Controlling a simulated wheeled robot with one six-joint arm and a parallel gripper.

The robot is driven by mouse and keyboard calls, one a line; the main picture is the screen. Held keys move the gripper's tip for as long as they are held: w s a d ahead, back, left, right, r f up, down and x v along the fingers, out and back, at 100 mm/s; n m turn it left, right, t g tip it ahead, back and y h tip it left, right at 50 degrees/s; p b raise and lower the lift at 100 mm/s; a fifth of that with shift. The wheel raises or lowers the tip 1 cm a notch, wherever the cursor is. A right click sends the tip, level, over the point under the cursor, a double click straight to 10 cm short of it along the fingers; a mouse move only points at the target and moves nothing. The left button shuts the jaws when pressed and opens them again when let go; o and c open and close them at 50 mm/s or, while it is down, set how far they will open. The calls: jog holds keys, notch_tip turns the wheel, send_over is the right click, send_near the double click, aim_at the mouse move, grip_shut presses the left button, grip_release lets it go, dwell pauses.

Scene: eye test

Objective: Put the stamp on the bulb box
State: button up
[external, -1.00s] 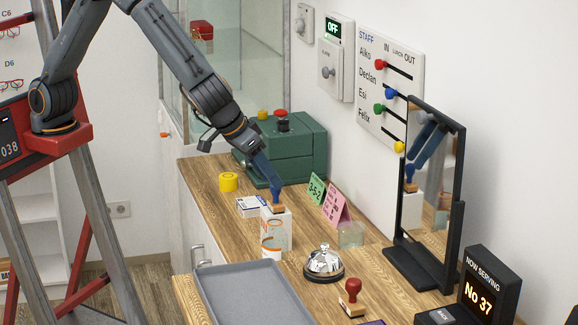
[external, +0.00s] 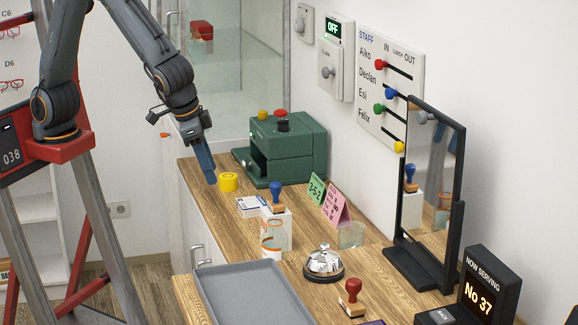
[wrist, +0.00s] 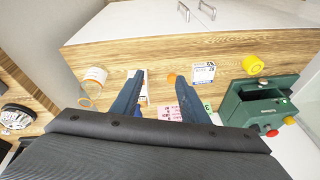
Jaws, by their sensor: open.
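In the external view a stamp with a blue handle (external: 276,190) and a wood-coloured base stands upright on top of a white box (external: 283,230), which appears to be the bulb box. A white jar with orange marks (external: 271,245) stands in front of this box and hides part of it. My gripper (external: 211,182) is open and empty, up and left of the stamp and clear of it. In the wrist view my gripper's blue fingers (wrist: 155,76) are spread apart; the stamp and box are largely hidden there. A second stamp with a red handle (external: 350,292) stands near the counter's front.
A yellow roll (external: 228,182) and a small white carton (external: 252,207) lie left of the box. Pink and green signs (external: 336,208), a bell (external: 323,263) and a mirror (external: 432,190) stand to the right. A green machine (external: 290,150) is behind; a grey tray (external: 207,290) is in front.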

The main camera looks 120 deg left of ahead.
jog(key=s+d+f+m+h, duration=0.1)
jog(key=s+f+m, duration=0.2)
jog(key=s, duration=0.6)
jog(key=s+d+f+m+g+h, duration=0.1)
jog(key=s+f+m+h, duration=0.1)
jog(key=s, duration=0.7)
jog(key=shift+s+d+f+m, duration=0.25)
jog(key=shift+d+f+m, duration=0.1)
jog(key=shift+f+m, duration=0.35)
